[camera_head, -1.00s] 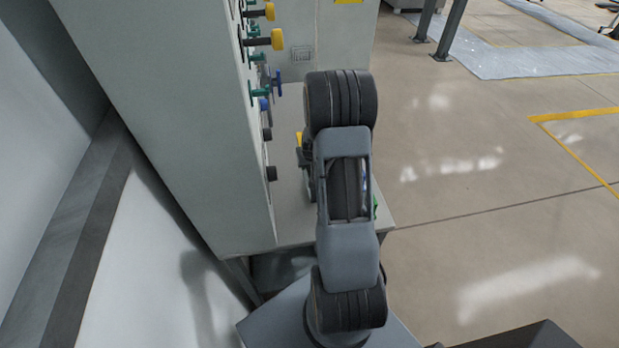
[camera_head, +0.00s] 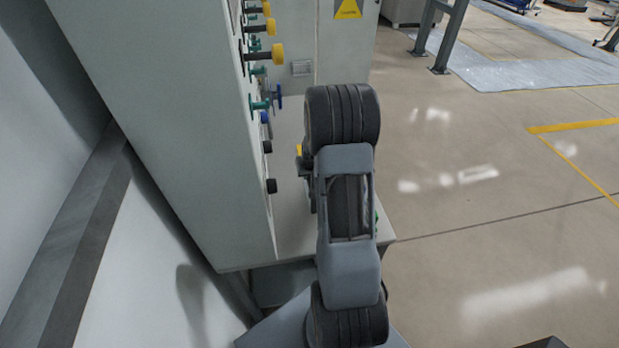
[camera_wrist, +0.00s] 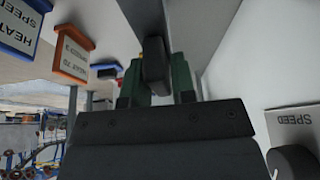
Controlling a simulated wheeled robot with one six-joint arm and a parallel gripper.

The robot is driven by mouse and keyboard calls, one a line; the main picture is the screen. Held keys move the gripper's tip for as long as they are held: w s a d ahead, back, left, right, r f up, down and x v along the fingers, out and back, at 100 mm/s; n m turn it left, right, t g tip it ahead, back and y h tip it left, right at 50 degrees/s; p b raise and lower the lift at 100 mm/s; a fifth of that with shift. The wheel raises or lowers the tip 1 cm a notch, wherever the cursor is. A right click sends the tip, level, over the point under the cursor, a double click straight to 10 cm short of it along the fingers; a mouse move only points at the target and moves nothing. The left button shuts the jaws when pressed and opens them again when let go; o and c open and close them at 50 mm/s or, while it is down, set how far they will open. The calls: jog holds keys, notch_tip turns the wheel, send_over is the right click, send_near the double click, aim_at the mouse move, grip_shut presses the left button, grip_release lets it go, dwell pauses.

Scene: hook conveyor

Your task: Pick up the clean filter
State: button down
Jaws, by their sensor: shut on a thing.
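In the wrist view my gripper (camera_wrist: 155,88) shows as a wide dark body across the bottom, with its tip end pointing up in the picture. A dark upright block (camera_wrist: 155,65) stands there with green parts (camera_wrist: 182,78) on both sides. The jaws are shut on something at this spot. The shape is small and dark, and I cannot tell for sure that it is the clean filter. In the head view my arm hides the gripper; only a bit of green shows at its right edge.
A tall grey cabinet (camera_head: 170,120) with yellow, green, blue and black knobs (camera_head: 265,105) stands close on the left of my arm. A grey ledge (camera_head: 290,215) lies below it. Open floor (camera_head: 490,200) lies to the right.

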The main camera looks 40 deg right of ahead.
jog(key=s+d+r+b, duration=0.5)
jog(key=s+d+r, duration=0.4)
jog(key=s+r, duration=0.1)
jog(key=shift+s+d+r, duration=0.2)
jog(key=shift+r, duration=0.65)
